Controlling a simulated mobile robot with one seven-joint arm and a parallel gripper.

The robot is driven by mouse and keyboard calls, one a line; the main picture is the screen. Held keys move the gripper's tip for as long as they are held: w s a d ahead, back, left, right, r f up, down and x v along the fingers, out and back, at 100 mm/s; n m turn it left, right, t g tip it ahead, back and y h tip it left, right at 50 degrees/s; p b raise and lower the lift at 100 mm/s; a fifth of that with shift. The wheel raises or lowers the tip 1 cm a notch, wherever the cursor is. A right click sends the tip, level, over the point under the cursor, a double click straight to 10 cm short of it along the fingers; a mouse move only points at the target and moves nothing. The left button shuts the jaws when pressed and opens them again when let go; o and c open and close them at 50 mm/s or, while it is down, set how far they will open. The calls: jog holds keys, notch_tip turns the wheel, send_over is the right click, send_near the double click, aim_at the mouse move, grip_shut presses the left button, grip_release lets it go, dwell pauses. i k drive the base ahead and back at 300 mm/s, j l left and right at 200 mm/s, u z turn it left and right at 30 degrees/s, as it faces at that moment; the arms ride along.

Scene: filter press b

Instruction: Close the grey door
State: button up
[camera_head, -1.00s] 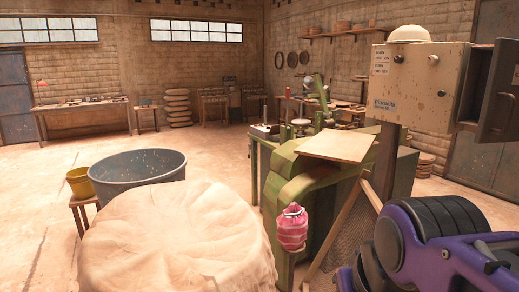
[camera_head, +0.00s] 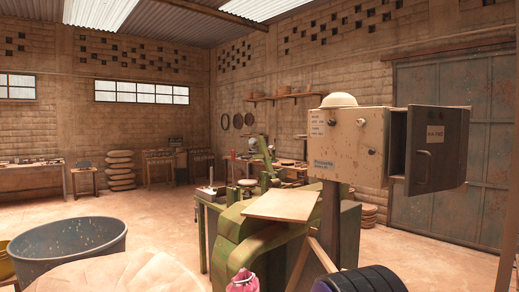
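A beige, worn control box (camera_head: 350,145) stands on a post at the right, with a white hard hat on top. Its small grey door (camera_head: 438,150) stands open at the box's right side, with a label and a handle on the face I see. A dark gap shows between box and door. Only a black and purple part of my arm shows at the bottom edge. My gripper is out of view, so its distance from the door cannot be told.
A large grey metal door (camera_head: 445,205) in the back wall looks shut. A green machine (camera_head: 235,225) with a tilted board (camera_head: 283,205) stands below and left of the box. A grey tub (camera_head: 70,250) and a pale covered mound (camera_head: 135,275) are at lower left. Open floor lies behind.

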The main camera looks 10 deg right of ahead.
aim_at(434, 132)
jog(key=k+z, duration=0.15)
jog(key=k, duration=0.5)
jog(key=z, duration=1.25)
jog(key=k+j, duration=0.15)
jog(key=j, duration=0.25)
jog(key=k+j+z, duration=0.15)
jog(key=j, duration=0.25)
jog(key=k+j, duration=0.15)
jog(key=j, duration=0.25)
jog(key=i+j, duration=0.25)
jog(key=i, duration=0.2)
jog(key=i+j+u, duration=0.15)
jog(key=i, duration=0.3)
jog(key=i+j, duration=0.25)
jog(key=i, duration=0.2)
jog(key=i+j+u, duration=0.15)
jog(key=i, duration=0.3)
